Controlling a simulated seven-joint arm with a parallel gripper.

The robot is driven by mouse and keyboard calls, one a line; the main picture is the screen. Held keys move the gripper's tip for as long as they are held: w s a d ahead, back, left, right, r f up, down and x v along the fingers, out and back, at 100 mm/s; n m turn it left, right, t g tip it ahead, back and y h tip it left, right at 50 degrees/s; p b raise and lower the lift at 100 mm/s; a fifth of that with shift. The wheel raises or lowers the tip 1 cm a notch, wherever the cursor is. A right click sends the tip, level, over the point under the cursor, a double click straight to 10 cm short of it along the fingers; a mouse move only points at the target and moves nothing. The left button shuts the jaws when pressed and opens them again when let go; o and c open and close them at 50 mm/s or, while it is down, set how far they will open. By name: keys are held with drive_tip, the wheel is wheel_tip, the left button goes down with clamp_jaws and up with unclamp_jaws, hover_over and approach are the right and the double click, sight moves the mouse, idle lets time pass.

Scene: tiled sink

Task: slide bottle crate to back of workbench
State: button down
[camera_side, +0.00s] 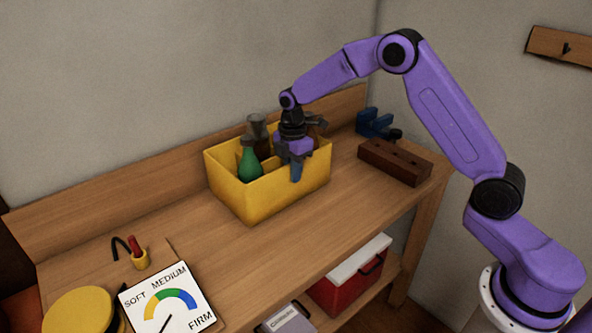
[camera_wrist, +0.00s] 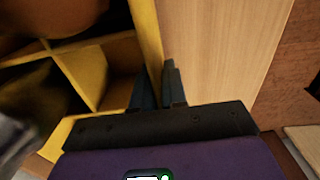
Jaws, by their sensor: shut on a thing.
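The yellow bottle crate (camera_side: 258,200) stands upright on the wooden workbench (camera_side: 330,215), near the raised board along its back edge. Any gap behind the crate is hidden. It holds a green bottle (camera_side: 249,165) and several dark bottles in its compartments. My gripper (camera_side: 295,171) points down at the crate's front wall, towards its right part, with one blue finger outside the wall. In the wrist view, my gripper's fingers (camera_wrist: 155,90) are shut on the yellow crate wall (camera_wrist: 146,32), one on each side. The compartment beside the inner finger looks empty.
A brown block with holes (camera_side: 395,162) and a blue tool (camera_side: 374,123) lie right of the crate. Bare bench lies before the crate.

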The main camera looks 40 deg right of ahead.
drive_tip(key=shift+w+a+r, duration=0.1)
drive_tip(key=shift+w+a, duration=0.05)
drive_tip(key=shift+a, duration=0.45)
drive_tip(key=c, duration=1.1)
unclamp_jaws()
drive_tip(key=shift+d, duration=0.1)
wheel_tip(320, 180, up, 17)
drive_tip(key=shift+r, duration=0.2)
